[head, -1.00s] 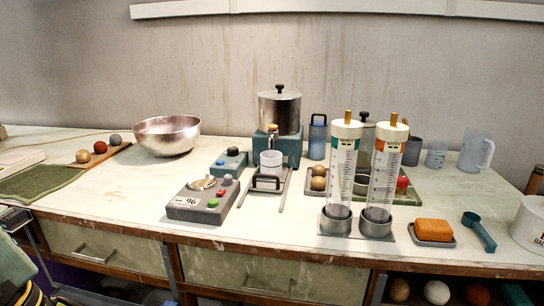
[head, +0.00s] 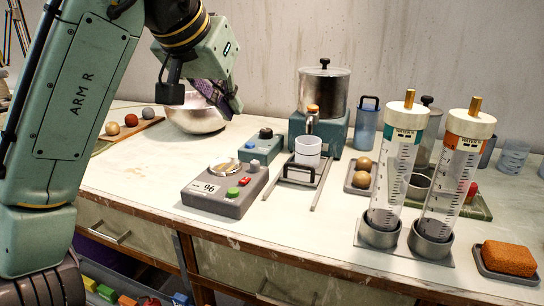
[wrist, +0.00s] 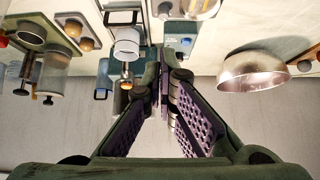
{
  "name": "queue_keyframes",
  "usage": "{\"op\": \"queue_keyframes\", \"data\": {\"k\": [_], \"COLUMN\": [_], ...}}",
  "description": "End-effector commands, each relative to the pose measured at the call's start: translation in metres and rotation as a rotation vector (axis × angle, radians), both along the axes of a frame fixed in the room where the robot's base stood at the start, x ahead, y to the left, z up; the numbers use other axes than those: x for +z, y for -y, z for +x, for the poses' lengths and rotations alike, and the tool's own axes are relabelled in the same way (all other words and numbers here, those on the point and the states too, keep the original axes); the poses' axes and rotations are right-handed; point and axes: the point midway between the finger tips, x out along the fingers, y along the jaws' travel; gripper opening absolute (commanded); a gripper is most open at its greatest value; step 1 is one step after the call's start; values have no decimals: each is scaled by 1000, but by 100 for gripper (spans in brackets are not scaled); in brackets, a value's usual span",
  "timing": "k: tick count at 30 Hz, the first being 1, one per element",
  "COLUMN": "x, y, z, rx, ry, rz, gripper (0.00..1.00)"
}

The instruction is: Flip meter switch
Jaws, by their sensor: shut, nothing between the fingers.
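The meter (head: 225,190) is a grey box on the bench in the head view. It has a round silver dial, a label reading 96, a green button (head: 233,192), a small red switch (head: 245,181) and a grey knob. The switch's position is too small to tell. My gripper (head: 232,102) is shut and empty, raised behind the meter, in front of the metal bowl in the picture. In the wrist view its purple-padded fingers meet (wrist: 161,60). Only part of the meter seems to show at the top edge there; its switch cannot be made out.
A blue box with a black knob (head: 262,146) sits just behind the meter. A white cup (head: 308,147) on a stand is to its right, with two tall clear cylinders (head: 398,165) further right. The metal bowl (head: 190,120) is behind left. Bench left of the meter is clear.

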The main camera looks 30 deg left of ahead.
Motion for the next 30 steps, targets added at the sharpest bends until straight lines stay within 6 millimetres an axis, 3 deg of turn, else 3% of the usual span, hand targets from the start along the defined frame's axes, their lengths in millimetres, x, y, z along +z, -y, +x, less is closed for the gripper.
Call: {"op": "queue_keyframes", "data": {"k": [2,5,11,21,30], "x": [-6,-12,-36,-93,-127], "y": [-1,0,-3,-13,-11], "z": [-13,-16,0,39,32], "rx": [18,22,15,19,19], "ry": [-71,-103,-102,-100,-97], "rz": [-16,-26,-27,-25,-23], "gripper": [0,0,0,0,0]}}
